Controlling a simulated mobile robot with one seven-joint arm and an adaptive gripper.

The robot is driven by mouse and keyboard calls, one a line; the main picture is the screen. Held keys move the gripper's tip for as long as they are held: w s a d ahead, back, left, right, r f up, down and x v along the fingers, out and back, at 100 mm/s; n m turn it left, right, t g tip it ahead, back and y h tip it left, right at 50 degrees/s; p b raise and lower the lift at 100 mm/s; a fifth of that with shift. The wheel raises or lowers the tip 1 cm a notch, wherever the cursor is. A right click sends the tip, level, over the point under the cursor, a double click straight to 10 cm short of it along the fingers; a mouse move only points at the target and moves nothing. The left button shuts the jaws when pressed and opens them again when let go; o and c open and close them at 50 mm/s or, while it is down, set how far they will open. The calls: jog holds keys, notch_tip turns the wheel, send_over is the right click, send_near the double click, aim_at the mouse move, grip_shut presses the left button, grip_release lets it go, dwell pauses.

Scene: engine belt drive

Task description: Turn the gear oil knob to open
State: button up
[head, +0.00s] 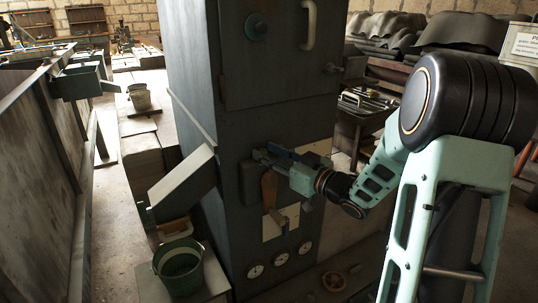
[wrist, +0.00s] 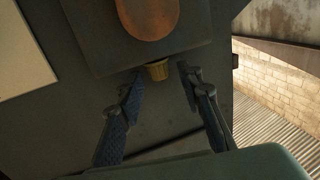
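A small ridged brass-coloured knob (wrist: 158,70) sticks out from the edge of a dark box (wrist: 205,45) in the wrist view. It lies between the lines of my fingertips, close to their ends, and I see no clear contact. I cannot read any label marking it as the gear oil knob. My gripper (wrist: 160,76) is open, with one blue-padded finger on each side of the knob. In the head view my gripper (head: 266,154) is at the front of the tall dark cabinet (head: 205,120); the knob is not distinguishable there.
A copper-coloured oval piece (wrist: 150,15) is on the dark box. In the head view, round gauges (head: 281,259) sit low on the cabinet, with a reddish handwheel (head: 334,281) below right. A teal round knob (head: 257,27) is higher up. A green bucket (head: 180,266) stands left.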

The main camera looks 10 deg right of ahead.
grip_shut()
jog(key=shift+a+f+t+h+b, duration=0.1)
jog(key=shift+a+t+h+b, duration=0.05)
jog(key=shift+t+h+b, duration=0.2)
jog(key=m+h+b, duration=0.3)
jog(key=h, duration=0.1)
jog(key=a+m+t+h+b, duration=0.1)
jog(key=m+h+b, duration=0.2)
jog(key=h+b, duration=0.1)
jog(key=a+m+h+b, duration=0.1)
jog(key=m+h+b, duration=0.2)
jog(key=h+b, duration=0.1)
jog(key=shift+s+m+t+h, duration=0.15)
jog(key=shift+m+t+h, duration=0.2)
jog(key=shift+h, duration=0.5)
jog(key=shift+m+h, duration=0.45)
jog(key=shift+h, duration=0.35)
grip_release()
